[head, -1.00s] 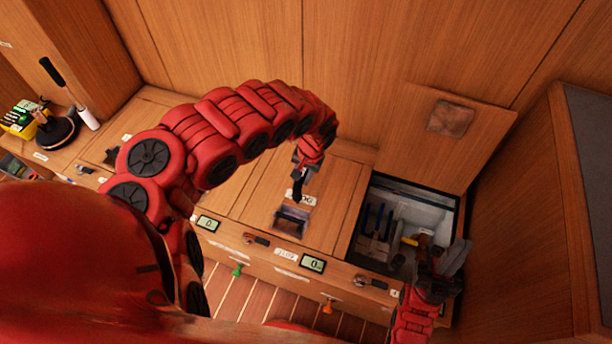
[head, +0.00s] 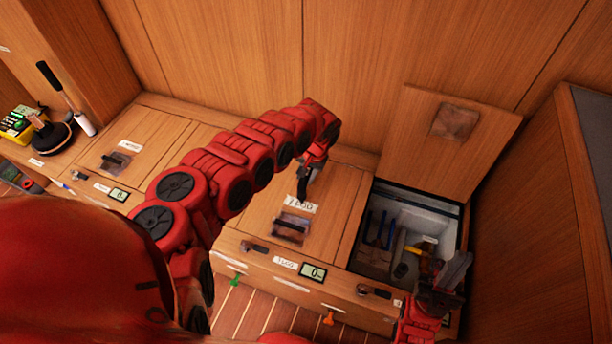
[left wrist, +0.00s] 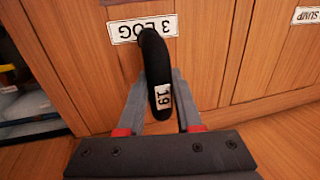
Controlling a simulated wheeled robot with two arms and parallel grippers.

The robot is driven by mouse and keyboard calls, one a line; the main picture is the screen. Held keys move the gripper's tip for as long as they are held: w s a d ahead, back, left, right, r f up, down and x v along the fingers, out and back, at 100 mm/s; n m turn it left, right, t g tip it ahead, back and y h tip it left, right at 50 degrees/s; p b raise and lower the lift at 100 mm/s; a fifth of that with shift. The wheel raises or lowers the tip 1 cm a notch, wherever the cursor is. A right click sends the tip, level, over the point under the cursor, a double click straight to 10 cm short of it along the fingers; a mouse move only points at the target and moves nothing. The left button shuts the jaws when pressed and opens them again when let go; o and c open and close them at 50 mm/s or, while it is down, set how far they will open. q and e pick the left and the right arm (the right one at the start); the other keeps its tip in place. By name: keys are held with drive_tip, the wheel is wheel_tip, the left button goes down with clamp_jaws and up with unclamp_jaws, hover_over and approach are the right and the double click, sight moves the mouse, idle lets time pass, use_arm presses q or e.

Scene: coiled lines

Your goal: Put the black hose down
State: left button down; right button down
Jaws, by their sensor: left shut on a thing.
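The black hose (left wrist: 153,65) shows in the left wrist view as a short curved black piece with a white tag reading 19. My left gripper (left wrist: 160,108) is shut on it, with grey fingers on either side. In the head view the hose (head: 302,188) hangs dark below my left gripper (head: 308,168), in front of the label "3 LOG" (head: 303,205) on the wooden bench top. I cannot tell whether the hose touches the wood. My right gripper (head: 450,275) is by the front right of the open compartment; its finger gap is unclear.
An open bin (head: 455,220) holding tools and a white box stands right, its lid (head: 450,140) raised against the wall. A recessed latch (head: 290,228) lies in front of the label. Displays (head: 313,272) and handles line the front edge. A yellow device (head: 15,125) sits far left.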

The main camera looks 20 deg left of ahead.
use_arm(q)
drive_tip(key=c, duration=0.6)
unclamp_jaws()
drive_tip(key=r+p, duration=0.1)
drive_tip(key=r, duration=0.3)
drive_tip(key=d+r+p, duration=0.1)
drive_tip(key=r, duration=0.3)
drive_tip(key=d+r+p, duration=0.1)
drive_tip(key=r, duration=0.2)
drive_tip(key=shift+d+r, duration=0.25)
drive_tip(key=shift+r, duration=0.15)
